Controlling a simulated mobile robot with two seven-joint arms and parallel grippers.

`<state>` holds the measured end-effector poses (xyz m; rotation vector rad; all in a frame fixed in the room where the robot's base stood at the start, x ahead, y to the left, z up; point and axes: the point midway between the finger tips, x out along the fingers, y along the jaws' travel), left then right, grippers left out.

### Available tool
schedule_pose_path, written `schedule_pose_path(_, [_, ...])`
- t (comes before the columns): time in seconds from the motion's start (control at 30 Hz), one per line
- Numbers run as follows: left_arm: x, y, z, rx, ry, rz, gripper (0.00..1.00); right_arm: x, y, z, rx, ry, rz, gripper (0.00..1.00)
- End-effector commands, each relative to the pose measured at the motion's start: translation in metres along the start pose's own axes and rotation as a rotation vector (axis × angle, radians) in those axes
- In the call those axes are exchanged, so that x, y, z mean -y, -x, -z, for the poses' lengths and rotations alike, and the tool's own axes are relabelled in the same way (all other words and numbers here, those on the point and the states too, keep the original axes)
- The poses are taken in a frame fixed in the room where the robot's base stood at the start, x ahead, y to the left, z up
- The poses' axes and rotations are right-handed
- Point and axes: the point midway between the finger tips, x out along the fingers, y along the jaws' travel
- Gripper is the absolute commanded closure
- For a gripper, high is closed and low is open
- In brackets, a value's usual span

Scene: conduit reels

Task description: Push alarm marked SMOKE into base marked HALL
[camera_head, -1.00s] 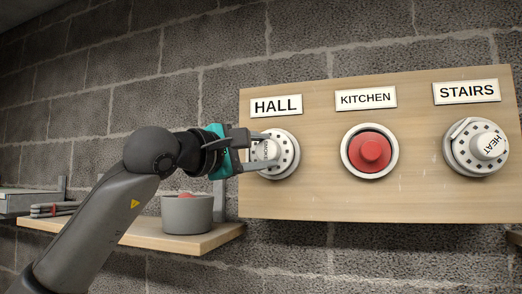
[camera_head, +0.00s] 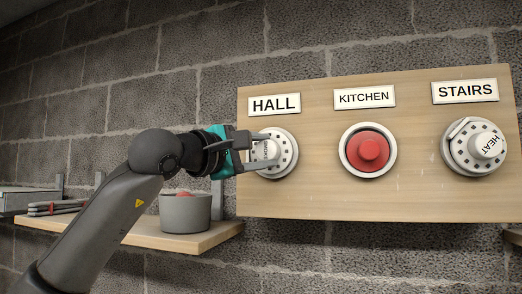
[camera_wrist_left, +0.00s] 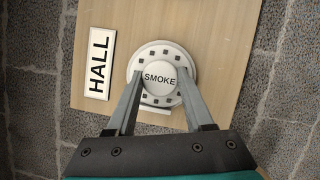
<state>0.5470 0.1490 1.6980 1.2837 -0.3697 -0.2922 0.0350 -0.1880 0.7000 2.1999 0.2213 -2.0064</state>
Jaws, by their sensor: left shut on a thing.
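The white round alarm marked SMOKE (camera_wrist_left: 160,76) is at the place under the HALL label (camera_head: 274,104), on the wooden board (camera_head: 320,200). My left gripper (camera_head: 264,153) is shut on the alarm's raised centre, one finger on each side. In the left wrist view the gripper (camera_wrist_left: 158,100) reaches in from below, and the word SMOKE reads upright between the fingers. The alarm covers the HALL base, so I cannot tell whether it is fully seated. My right gripper is not in view.
On the same board are a red-centred base under KITCHEN (camera_head: 368,152) and a HEAT alarm (camera_head: 476,146) under STAIRS. A shelf (camera_head: 150,236) at lower left holds a grey pot (camera_head: 186,214) with something red in it. A brick wall stands behind.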

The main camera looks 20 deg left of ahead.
Motion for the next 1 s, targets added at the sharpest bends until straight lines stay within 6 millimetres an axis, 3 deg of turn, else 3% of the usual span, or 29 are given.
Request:
schedule_pose_path(0.47, [-0.0013,-0.0019,0.0010,0.000,-0.001,-0.004,1.00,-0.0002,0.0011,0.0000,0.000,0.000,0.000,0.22])
schedule_pose_path(0.5, [-0.0013,-0.0019,0.0010,0.000,-0.001,-0.004,0.44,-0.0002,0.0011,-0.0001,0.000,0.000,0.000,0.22])
schedule_pose_path(0.77, [-0.0008,-0.0019,0.0009,0.000,0.000,-0.002,0.15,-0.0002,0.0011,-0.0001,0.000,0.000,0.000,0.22])
schedule_pose_path(0.97, [-0.0005,-0.0019,0.0009,0.000,0.000,-0.001,0.13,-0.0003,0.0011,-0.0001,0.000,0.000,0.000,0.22])
schedule_pose_path(1.0, [0.0001,-0.0021,0.0011,-0.001,0.000,0.000,0.08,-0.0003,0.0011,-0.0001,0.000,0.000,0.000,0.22])
